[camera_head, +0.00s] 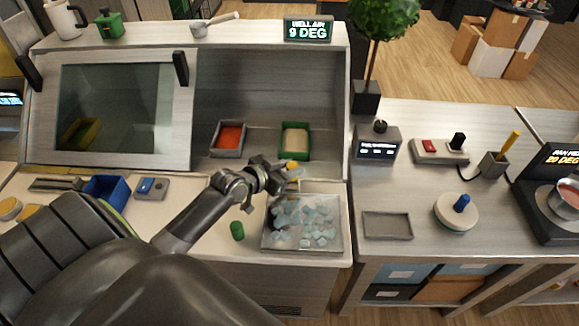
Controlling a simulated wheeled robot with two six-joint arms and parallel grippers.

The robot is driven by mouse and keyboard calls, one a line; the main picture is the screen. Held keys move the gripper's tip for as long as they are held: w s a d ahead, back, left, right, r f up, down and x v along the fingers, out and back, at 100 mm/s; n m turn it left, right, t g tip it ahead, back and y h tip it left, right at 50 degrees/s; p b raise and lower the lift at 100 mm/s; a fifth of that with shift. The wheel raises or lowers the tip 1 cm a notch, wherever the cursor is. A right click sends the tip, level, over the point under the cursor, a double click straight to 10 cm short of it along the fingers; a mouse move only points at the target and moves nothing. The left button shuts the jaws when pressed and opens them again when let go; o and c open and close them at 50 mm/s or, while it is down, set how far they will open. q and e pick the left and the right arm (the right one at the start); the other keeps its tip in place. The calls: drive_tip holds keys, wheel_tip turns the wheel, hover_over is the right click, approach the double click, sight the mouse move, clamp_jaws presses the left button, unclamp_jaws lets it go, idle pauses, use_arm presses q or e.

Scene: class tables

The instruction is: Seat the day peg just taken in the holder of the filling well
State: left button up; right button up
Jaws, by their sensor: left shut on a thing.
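My left gripper (282,172) reaches in from the left and is shut at the front edge of the filling well (262,90). A small yellowish piece (293,169) shows at its fingertips; it is mostly hidden, so I cannot tell its full shape or whether it touches a holder. Inside the well stand a bin of red filling (229,138) and a green-rimmed bin of pale filling (295,141). No peg holder is clearly visible there. My right gripper is not in view.
A blue box (107,189) stands farther left. A plant (370,50) rises right of the well; an empty shallow tray (388,226) lies on the right table.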

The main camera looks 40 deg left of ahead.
sight(289, 167)
use_arm(q)
drive_tip(key=shift+f+b, duration=0.35)
drive_tip(key=shift+f, duration=0.35)
idle(0.9)
drive_tip(key=shift+f, duration=0.15)
drive_tip(key=shift+f+b, duration=0.35)
drive_tip(key=shift+b, duration=0.1)
drive_tip(key=shift+f+b, duration=1)
drive_tip(key=shift+f, duration=0.05)
drive_tip(key=o, duration=1)
drive_tip(key=shift+o, duration=0.2)
wheel_tip(289, 167, up, 10)
drive_tip(key=shift+r, duration=0.1)
